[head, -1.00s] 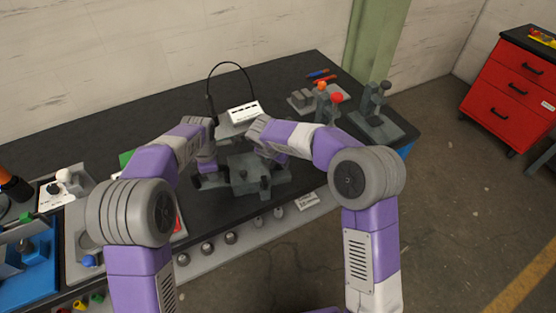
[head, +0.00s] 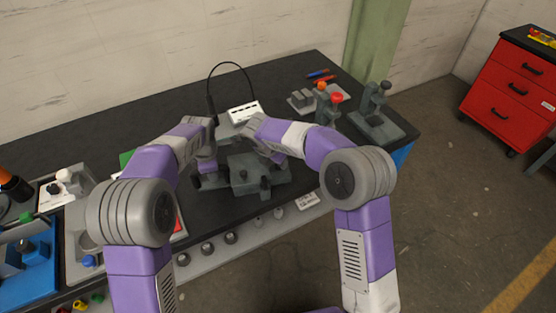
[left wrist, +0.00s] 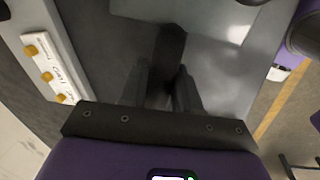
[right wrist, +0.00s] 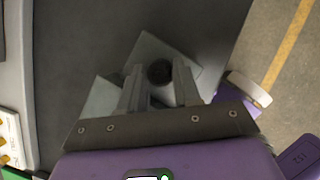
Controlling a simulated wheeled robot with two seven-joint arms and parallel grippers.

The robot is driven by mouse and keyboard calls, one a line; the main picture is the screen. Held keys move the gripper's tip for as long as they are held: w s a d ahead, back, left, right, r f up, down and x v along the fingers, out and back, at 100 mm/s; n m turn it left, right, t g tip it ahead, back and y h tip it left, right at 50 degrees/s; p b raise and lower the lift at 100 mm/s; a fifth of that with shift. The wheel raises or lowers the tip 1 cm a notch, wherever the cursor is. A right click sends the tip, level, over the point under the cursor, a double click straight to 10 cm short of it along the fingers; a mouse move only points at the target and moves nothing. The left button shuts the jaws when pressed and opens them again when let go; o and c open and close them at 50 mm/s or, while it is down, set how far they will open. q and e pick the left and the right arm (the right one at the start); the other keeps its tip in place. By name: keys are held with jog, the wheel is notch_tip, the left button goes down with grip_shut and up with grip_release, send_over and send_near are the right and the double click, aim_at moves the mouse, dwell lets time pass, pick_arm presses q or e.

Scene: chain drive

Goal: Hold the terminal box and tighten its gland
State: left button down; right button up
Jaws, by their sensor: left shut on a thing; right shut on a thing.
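The grey-green terminal box (head: 248,165) sits near the front edge of the dark bench, between my two grippers in the head view. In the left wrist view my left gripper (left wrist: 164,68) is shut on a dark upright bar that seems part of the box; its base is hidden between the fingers. In the right wrist view my right gripper (right wrist: 158,68) is shut around a dark round gland (right wrist: 159,73), seen end-on above the grey box (right wrist: 148,50). My forearms partly hide the box in the head view.
A white labelled unit (head: 243,111) with a looping black cable (head: 230,64) stands behind the box. Grey fixtures with red and orange knobs (head: 336,98) stand at the right. A blue tray (head: 38,285) lies at the left. The bench's back left is clear.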

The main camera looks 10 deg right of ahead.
jog(key=m, duration=0.2)
jog(key=m+g, duration=0.1)
jog(key=m, duration=0.1)
jog(key=m+g+h, duration=0.1)
jog(key=m, duration=0.2)
jog(key=shift+w+a, duration=0.1)
jog(key=shift+w, duration=0.15)
jog(key=m+g, duration=0.2)
jog(key=m, duration=0.2)
jog(key=shift+w+m, duration=0.1)
jog(key=shift+m, duration=0.2)
jog(key=shift+m+g, duration=0.6)
jog(key=shift+m, duration=1.1)
jog(key=shift+r, duration=0.1)
jog(key=o, duration=0.8)
